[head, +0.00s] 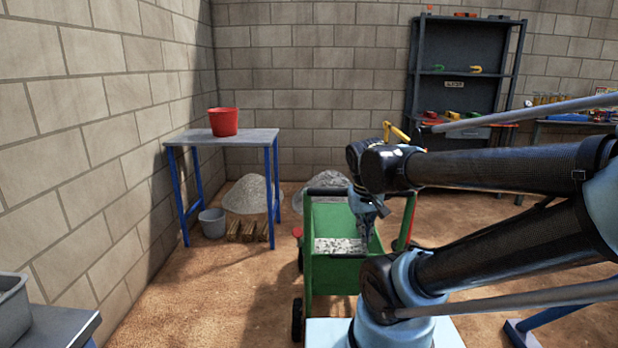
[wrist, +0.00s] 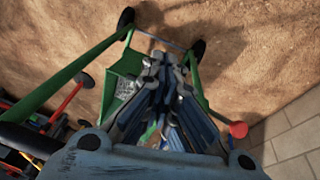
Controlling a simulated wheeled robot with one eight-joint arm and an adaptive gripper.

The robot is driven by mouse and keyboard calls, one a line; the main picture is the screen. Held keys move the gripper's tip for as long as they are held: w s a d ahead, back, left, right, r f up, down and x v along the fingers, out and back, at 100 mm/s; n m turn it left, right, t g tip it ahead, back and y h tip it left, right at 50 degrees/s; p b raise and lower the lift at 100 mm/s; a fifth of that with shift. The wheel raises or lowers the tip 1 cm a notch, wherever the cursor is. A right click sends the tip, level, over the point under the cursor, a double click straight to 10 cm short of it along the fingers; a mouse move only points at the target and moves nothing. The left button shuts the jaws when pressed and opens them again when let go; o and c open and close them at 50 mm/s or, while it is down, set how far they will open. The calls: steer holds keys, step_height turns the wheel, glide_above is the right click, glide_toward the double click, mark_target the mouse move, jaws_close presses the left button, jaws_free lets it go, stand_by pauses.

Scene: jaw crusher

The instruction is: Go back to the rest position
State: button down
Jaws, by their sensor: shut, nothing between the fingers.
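My gripper (head: 370,238) hangs from the end of my folded arm and points down above the green cart. In the wrist view my gripper (wrist: 162,60) shows its dark blue-grey fingers closing to a narrow tip, shut and empty. The green cart (head: 330,275) stands on the dirt floor in front of me, with grey and white crushed stone (head: 340,246) in its tray. My gripper and arm hide part of the cart's right side. I cannot tell how high the fingertips are above the stone.
A blue-legged table (head: 225,137) with a red bucket (head: 223,122) stands at the left wall. Below are a gravel pile (head: 247,194) and a grey bucket (head: 212,222). A dark shelf (head: 465,60) stands at the back. Open dirt floor lies left of the cart.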

steer(key=s+d+f+m+y, duration=0.1)
steer(key=s+d+f, duration=0.2)
steer(key=s+f, duration=0.1)
steer(key=shift+s+d+f, duration=0.15)
steer(key=shift+s, duration=0.45)
steer(key=shift+w+f, duration=0.2)
steer(key=shift+w, duration=0.25)
